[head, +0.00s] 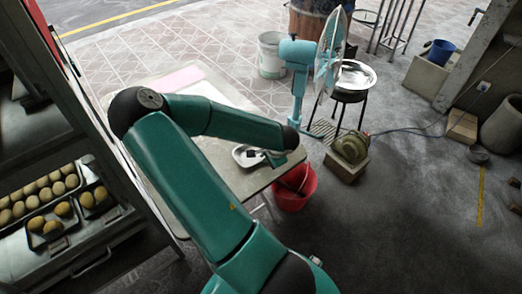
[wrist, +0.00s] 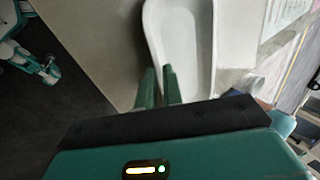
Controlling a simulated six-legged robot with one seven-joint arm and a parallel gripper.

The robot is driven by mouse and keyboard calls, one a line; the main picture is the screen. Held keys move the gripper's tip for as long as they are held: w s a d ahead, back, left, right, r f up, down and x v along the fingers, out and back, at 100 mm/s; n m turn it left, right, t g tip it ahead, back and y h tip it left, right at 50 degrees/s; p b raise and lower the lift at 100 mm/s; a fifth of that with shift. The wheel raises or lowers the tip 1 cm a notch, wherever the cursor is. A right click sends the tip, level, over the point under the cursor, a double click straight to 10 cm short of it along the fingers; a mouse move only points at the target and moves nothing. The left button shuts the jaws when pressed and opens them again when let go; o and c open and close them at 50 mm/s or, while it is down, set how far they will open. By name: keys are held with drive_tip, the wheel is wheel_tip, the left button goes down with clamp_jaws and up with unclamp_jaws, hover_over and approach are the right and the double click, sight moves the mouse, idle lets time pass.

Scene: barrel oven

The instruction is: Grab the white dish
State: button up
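The white dish (head: 240,158) is a shallow oblong tray near the right edge of the table. It also shows in the wrist view (wrist: 185,35), stretching away from my gripper (wrist: 160,82). In the head view my gripper (head: 266,154) is at the dish's right side, and my arm covers part of the table. In the wrist view the two green fingers are a little apart, with a narrow gap between them. They are at the dish's near left rim, which seems to run into the gap. Whether they touch the rim is hard to tell.
The table (head: 225,160) is pale, with a pinkish sheet (head: 182,79) at its far end. A red bucket (head: 294,187) stands on the floor by its right edge. A teal fan (head: 297,75) stands behind. An oven rack with trays of buns (head: 45,225) is at left.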

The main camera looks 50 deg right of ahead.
drive_tip(key=shift+x, duration=1)
clamp_jaws()
drive_tip(key=shift+r, duration=0.1)
